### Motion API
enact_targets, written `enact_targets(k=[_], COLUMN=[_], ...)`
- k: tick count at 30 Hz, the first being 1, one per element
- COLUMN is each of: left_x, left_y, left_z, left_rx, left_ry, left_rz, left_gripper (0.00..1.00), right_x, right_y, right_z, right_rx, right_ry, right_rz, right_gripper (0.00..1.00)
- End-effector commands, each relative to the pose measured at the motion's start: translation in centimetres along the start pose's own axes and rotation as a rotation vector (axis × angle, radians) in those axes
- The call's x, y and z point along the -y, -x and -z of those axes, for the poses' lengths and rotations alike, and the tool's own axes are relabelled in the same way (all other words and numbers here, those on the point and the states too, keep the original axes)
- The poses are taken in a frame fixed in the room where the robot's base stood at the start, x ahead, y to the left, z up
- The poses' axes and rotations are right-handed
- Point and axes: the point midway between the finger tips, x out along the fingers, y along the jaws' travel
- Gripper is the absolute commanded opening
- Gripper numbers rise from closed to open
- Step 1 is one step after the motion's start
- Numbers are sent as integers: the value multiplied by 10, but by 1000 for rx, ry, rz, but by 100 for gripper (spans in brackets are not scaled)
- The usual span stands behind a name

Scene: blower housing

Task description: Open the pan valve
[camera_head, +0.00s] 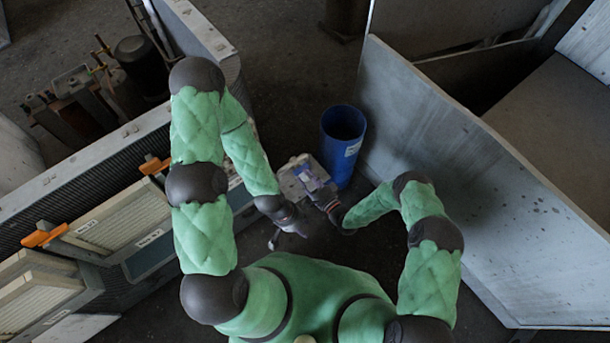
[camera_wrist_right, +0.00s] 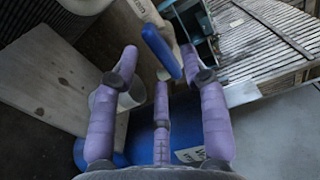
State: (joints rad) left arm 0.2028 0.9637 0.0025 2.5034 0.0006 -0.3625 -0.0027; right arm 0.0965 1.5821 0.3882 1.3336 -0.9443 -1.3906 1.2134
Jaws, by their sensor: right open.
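In the head view my right gripper (camera_head: 313,182) is over a pale grey box-like part (camera_head: 292,184) beside the blue bin. In the right wrist view its purple fingers (camera_wrist_right: 160,85) are spread and empty. A blue elongated bar (camera_wrist_right: 160,50), perhaps the valve handle, shows beyond and between the fingers; I cannot tell whether any finger touches it. A whitish round piece (camera_wrist_right: 133,96) is partly hidden behind the left finger. My left gripper (camera_head: 288,230) is dark and low, just left of and below the right one; its jaws cannot be made out.
A blue bin (camera_head: 342,140) stands just right of the box-like part. A large grey metal panel (camera_head: 460,170) closes off the right. A housing wall with filter panels (camera_head: 125,215) and orange handles (camera_head: 45,235) runs along the left.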

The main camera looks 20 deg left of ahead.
Motion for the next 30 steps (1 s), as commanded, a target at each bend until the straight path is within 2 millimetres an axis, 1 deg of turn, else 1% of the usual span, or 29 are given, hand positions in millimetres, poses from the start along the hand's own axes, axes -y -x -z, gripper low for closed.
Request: enact_targets(k=[1, 6, 15, 17, 18, 20, 30], left_x=[1, 2, 2, 2, 2, 2, 2], left_y=[-3, -5, -4, -4, -4, -4, -4], left_z=[0, 0, 0, 0, 0, 0, 0], left_rx=[0, 0, 0, 0, 0, 0, 0], left_ry=[0, 0, 0, 0, 0, 0, 0], left_rz=[0, 0, 0, 0, 0, 0, 0], left_gripper=[40, 40, 40, 40, 40, 40, 40], right_x=[-1, 0, 0, 0, 0, 0, 0], right_y=[-6, -15, -17, -17, -16, -16, -16], right_z=[0, 0, 0, 0, 0, 0, 0], right_rx=[2, 1, -1, -1, -1, -1, -1], right_ry=[2, 0, 0, 0, 0, 0, 17], right_rz=[1, 0, 0, 0, 0, 0, -1], right_gripper=[45, 45, 45, 28, 17, 0, 0])
